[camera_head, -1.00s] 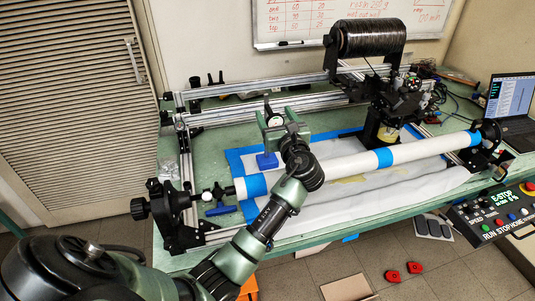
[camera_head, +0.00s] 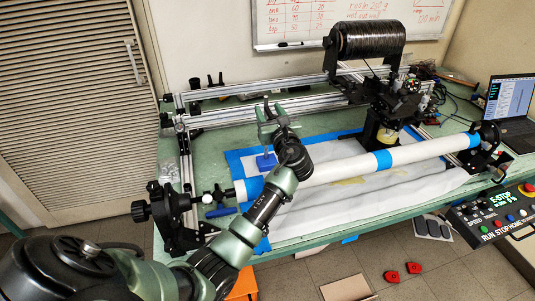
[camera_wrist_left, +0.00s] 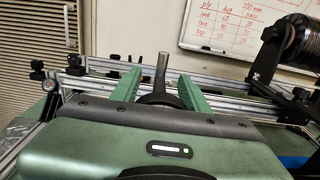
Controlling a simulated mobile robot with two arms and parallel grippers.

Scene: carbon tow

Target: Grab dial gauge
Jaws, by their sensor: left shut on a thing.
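My left gripper (camera_head: 269,106) is above the back left part of the bench, over the white sheet, with its fingers pointing to the back. It is shut on the dial gauge, which shows in the left wrist view (camera_wrist_left: 161,78) as a grey stem standing up from a dark round body between the two green fingers. The gauge's face is not visible, and the gripper body hides its lower part. A blue block-like stand (camera_head: 265,162) is on the sheet just below the gripper. My right gripper is not in view.
A long white tube (camera_head: 335,168) with blue bands crosses the bench in front of the gripper. Aluminium rails (camera_head: 240,113) run behind it. A black spool (camera_head: 367,39) and winding head (camera_head: 395,105) stand right. A laptop (camera_head: 508,105) is at far right.

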